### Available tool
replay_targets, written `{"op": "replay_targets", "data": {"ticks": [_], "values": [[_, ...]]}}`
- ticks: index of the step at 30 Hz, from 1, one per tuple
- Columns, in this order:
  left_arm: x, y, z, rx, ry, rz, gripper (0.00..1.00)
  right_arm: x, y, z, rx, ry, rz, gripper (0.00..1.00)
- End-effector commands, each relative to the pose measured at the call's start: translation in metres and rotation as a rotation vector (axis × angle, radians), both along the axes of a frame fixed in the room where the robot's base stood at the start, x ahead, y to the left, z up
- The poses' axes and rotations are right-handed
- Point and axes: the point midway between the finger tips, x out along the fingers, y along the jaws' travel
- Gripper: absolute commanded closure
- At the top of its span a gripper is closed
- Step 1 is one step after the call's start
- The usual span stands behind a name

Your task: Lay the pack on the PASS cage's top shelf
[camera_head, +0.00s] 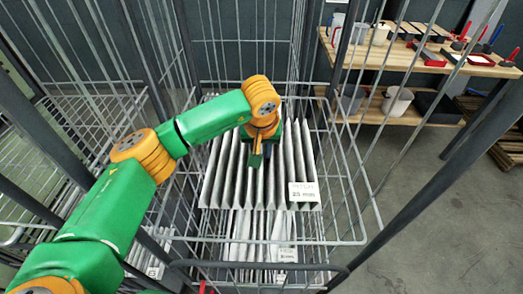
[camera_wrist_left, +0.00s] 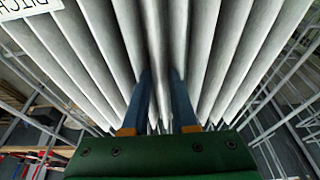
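The pack (camera_head: 222,172) is a grey-white pleated filter with a white label reading roughly "PITCH 25 mm" at its front right. It is at the level of the wire cage's top shelf (camera_head: 345,240); whether it rests fully on the wires I cannot tell. It fills the left wrist view (camera_wrist_left: 215,50). My left gripper (camera_head: 256,160) is over the pack's middle, pointing down. Its two blue fingers (camera_wrist_left: 162,85) go in between pleats and close on a narrow pleat section. My right gripper is not in view. No PASS sign is readable.
A second pleated pack (camera_head: 255,250) sits lower in the cage, below the top shelf. Wire walls and grey posts (camera_head: 420,185) surround the shelf. Another wire cage (camera_head: 85,135) stands at left. A wooden workbench (camera_head: 400,58) with tools and tubs is at back right.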

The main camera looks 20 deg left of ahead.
Motion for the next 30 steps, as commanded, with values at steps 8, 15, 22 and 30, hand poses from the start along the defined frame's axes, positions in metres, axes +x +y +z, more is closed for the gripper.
{"op": "replay_targets", "data": {"ticks": [8,15,22,30], "values": [[0.000,0.000,0.018,0.001,-0.002,0.000,0.74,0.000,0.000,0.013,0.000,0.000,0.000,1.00],[0.000,0.000,0.038,0.000,-0.001,0.000,0.74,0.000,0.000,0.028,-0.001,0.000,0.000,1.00],[0.000,0.000,0.046,0.000,0.000,0.000,0.74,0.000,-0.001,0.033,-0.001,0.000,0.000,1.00],[0.000,0.000,0.045,0.000,0.000,0.000,0.39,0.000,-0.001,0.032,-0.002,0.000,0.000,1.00]]}}
